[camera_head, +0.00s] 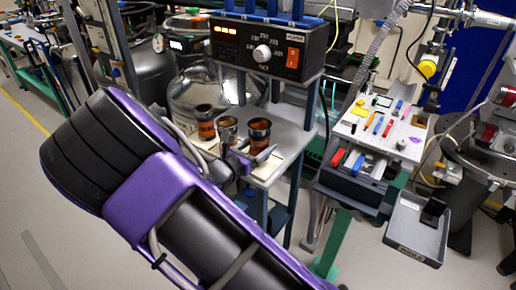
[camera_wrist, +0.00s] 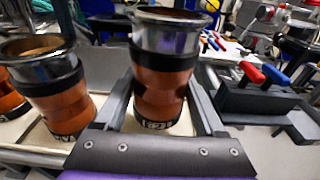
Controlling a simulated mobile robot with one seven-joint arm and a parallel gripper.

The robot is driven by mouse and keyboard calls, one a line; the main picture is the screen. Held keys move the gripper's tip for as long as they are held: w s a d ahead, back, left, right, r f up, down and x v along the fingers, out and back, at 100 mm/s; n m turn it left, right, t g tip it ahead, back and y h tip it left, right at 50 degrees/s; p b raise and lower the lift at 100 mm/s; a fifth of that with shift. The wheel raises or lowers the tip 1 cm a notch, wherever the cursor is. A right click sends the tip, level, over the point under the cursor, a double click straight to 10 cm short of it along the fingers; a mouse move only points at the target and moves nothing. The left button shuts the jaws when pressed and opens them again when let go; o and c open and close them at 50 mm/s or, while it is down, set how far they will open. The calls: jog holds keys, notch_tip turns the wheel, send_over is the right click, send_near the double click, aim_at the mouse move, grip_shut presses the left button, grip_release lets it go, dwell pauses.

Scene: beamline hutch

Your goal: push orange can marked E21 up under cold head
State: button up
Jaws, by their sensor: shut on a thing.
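An orange can with dark bands and a metal rim (camera_wrist: 162,80) stands upright between the fingers of my gripper (camera_wrist: 160,105) in the wrist view. A small dark label at its foot has marks that look like E21 but are hard to read. My gripper is shut on this can. In the head view it appears to be the rightmost can (camera_head: 259,134), at the bench's front, with my gripper (camera_head: 250,158) low beside it. I cannot make out a cold head for certain in either view.
Two similar cans stand to the left, one (camera_head: 205,124) and another (camera_head: 227,130), close by. A control box with a dial (camera_head: 270,48) and a shiny round vessel (camera_head: 197,88) are behind. A tool-covered table (camera_head: 345,128) and a grey tray (camera_head: 414,232) are at right.

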jog(key=f+p+v, duration=0.1)
jog(key=p+v, duration=0.2)
jog(key=v, duration=0.7)
dwell(0.5)
jog(key=shift+f, duration=0.15)
